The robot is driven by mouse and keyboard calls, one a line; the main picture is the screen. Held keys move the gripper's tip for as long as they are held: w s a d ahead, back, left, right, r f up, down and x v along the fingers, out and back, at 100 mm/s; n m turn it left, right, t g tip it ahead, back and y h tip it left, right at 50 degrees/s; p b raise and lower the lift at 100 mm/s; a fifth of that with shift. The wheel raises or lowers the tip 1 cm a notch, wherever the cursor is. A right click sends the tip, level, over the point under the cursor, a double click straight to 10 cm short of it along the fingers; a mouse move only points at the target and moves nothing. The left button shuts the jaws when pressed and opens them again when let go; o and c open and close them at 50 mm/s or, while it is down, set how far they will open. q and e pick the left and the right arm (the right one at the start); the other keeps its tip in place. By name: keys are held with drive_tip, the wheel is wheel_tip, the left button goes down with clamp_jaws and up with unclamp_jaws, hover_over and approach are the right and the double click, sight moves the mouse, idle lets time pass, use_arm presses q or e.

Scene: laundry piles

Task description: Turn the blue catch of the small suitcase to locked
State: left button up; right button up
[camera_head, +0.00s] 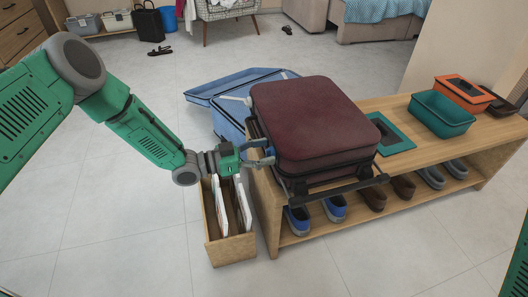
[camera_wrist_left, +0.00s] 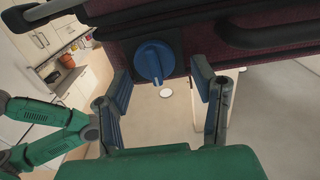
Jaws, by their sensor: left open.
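The small maroon suitcase (camera_head: 312,118) lies flat on the left end of a wooden bench. In the left wrist view its dark red side (camera_wrist_left: 270,32) fills the top. The round blue catch (camera_wrist_left: 154,62) sits on that side, with a small white mark at its lower edge; the head view does not show it. My left gripper (camera_head: 267,152) is at the suitcase's left side. In the left wrist view its open blue fingers (camera_wrist_left: 161,86) stand on either side of the catch, with a gap visible to each. My right gripper is out of view.
The bench (camera_head: 415,148) also bears a teal tray (camera_head: 442,113) and an orange tray (camera_head: 463,93), with shoes on its lower shelf. A narrow wooden box (camera_head: 230,247) stands under my left wrist. An open blue suitcase (camera_head: 229,122) lies behind. The floor at front is clear.

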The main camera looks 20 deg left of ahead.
use_arm(q)
drive_tip(key=shift+d+r, duration=0.1)
drive_tip(key=shift+d, duration=0.15)
drive_tip(key=c, duration=1.1)
drive_tip(key=shift+m, duration=0.3)
drive_tip(key=m, duration=0.3)
drive_tip(key=m+p, duration=0.1)
drive_tip(key=m, duration=0.2)
drive_tip(key=m+p, duration=0.1)
drive_tip(key=m, duration=0.2)
drive_tip(key=shift+s+d, duration=0.3)
drive_tip(key=shift+s, duration=0.1)
drive_tip(key=shift+s+d+f+m+p, duration=0.1)
drive_tip(key=shift+f+m+p, duration=0.2)
drive_tip(key=shift+m, duration=1.05)
drive_tip(key=shift+s+a+f+m+p, duration=0.15)
drive_tip(key=shift+m+p, duration=0.3)
drive_tip(key=shift+m, duration=0.95)
drive_tip(key=shift+d+f+m+p, duration=0.15)
drive_tip(key=shift+f+m+p, duration=0.15)
drive_tip(key=shift+m, duration=1.05)
